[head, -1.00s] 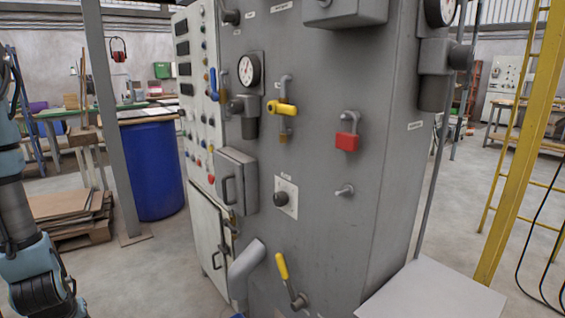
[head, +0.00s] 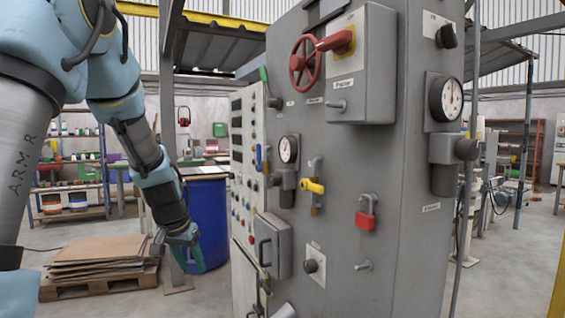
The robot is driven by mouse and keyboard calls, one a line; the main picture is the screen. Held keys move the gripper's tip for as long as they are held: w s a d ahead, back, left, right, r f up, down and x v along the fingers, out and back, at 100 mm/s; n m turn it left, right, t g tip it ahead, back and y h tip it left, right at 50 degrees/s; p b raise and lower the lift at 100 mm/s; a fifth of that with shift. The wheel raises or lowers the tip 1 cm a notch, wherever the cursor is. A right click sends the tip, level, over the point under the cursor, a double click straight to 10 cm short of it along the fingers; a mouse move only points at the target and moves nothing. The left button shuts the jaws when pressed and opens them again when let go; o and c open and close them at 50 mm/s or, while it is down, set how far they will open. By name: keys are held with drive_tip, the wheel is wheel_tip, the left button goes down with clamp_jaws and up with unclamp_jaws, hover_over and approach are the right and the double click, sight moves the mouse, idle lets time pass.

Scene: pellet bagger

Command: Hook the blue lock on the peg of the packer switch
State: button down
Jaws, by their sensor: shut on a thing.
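The grey packer switch box (head: 361,75) is at the upper middle of the cabinet front. It has a red handle (head: 336,40) on a yellow plate and a bare metal peg (head: 337,105) low on its face. My gripper (head: 187,258) is at the left, well apart from the cabinet and pointing down. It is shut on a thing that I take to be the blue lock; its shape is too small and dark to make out. No blue padlock shows on the cabinet. A red padlock (head: 366,219) hangs right of the yellow valve handle.
A second bare peg (head: 364,265) is below the red padlock. A red handwheel (head: 305,63), a gauge (head: 288,149) and a yellow valve handle (head: 312,186) stick out from the cabinet. A blue drum (head: 207,215) and stacked sheets (head: 98,255) stand behind my arm.

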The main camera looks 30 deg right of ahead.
drive_tip(key=s+d+r+m+p, duration=0.1)
drive_tip(key=s+d+r, duration=0.25)
drive_tip(key=r, duration=0.25)
drive_tip(key=s+d+r+m, duration=0.2)
drive_tip(key=d+r, duration=0.2)
drive_tip(key=r, duration=0.2)
drive_tip(key=s+d+r+m+g+h+p, duration=0.15)
drive_tip(key=s+r+m, duration=0.25)
drive_tip(key=s+r, duration=0.7)
drive_tip(key=s+d+r+m+g+p, duration=0.1)
drive_tip(key=s+d+r+m+g, duration=0.15)
drive_tip(key=s+r, duration=0.8)
drive_tip(key=w+d+r+p, duration=0.1)
drive_tip(key=d+p, duration=0.1)
drive_tip(key=d, duration=0.7)
drive_tip(key=shift+w+r, duration=0.15)
drive_tip(key=shift+w, duration=0.2)
drive_tip(key=shift+d+m, duration=0.15)
drive_tip(key=shift+m, duration=0.1)
drive_tip(key=shift+c, duration=1.1)
unclamp_jaws()
